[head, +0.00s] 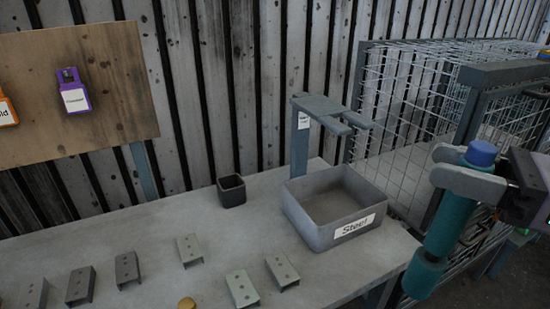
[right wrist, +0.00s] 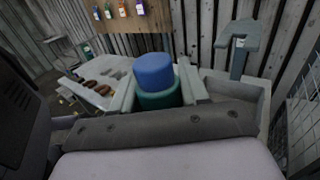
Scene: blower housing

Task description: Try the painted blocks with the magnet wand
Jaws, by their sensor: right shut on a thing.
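My right gripper (head: 464,172) is shut on the magnet wand (head: 449,228), a teal cylinder with a blue top. It holds the wand slightly tilted, right of the table's end and in front of the wire cage. In the right wrist view the wand (right wrist: 154,71) sits between the two fingers. Several channel-shaped blocks with holes lie apart on the table: dark grey ones (head: 80,286) at left, paler ones (head: 189,251) towards the middle. A grey bin labelled "Steel" (head: 303,222) stands at the table's right end and looks empty. My left gripper is not in view.
A grey slotted stand (head: 301,140) rises behind the bin. A small dark square cup (head: 231,191) stands left of it. A wire cage (head: 405,120) is at right. A wooden board (head: 105,100) holds a purple tag (head: 74,92).

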